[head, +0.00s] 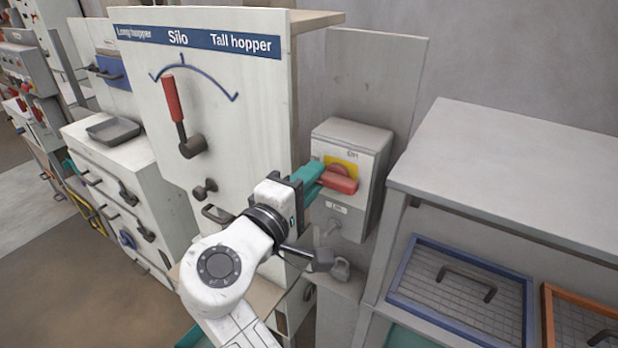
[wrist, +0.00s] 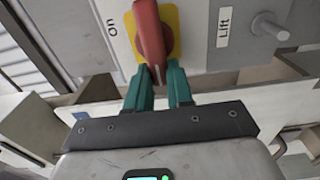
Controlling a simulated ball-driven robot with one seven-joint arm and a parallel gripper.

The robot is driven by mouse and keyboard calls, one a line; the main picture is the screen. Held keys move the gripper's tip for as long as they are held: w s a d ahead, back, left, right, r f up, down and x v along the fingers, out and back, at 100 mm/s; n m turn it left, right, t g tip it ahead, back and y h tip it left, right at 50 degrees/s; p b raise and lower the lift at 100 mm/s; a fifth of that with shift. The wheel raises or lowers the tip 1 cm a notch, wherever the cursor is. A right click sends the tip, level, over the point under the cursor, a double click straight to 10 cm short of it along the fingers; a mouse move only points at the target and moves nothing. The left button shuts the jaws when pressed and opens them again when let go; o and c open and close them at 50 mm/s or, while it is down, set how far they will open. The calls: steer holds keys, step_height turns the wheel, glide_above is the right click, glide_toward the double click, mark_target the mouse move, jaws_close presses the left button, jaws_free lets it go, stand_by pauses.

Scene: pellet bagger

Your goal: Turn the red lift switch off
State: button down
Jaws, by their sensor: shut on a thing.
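The red lift switch (head: 341,178) is a red rotary handle on a yellow plate, on the front of a grey box (head: 352,140) in the head view. The handle lies roughly sideways there. In the wrist view the red handle (wrist: 151,40) shows on its yellow plate (wrist: 174,30), with "On" printed to its left and a "Lift" label (wrist: 224,27) to its right. My gripper (head: 318,174) has teal fingers and is shut on the handle's near end. The fingertips (wrist: 156,80) sit on either side of that end in the wrist view.
A tall white panel (head: 225,110) with a red-handled Silo lever (head: 173,100) stands left of the box. A grey-topped bench (head: 510,165) with a blue-framed mesh tray (head: 415,250) stands to the right. A small grey knob (wrist: 268,27) sticks out beside the Lift label.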

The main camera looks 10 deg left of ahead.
steer(key=shift+d+f, duration=0.25)
steer(key=shift+d, duration=0.15)
steer(key=c, duration=1)
jaws_free()
steer(key=shift+w+d+r, duration=0.1)
steer(key=shift+r, duration=0.05)
steer(key=shift+a, duration=0.2)
steer(key=b+v, duration=0.2)
steer(key=v, duration=0.8)
steer(key=shift+s+b, duration=0.4)
steer(key=shift+a+r, duration=0.1)
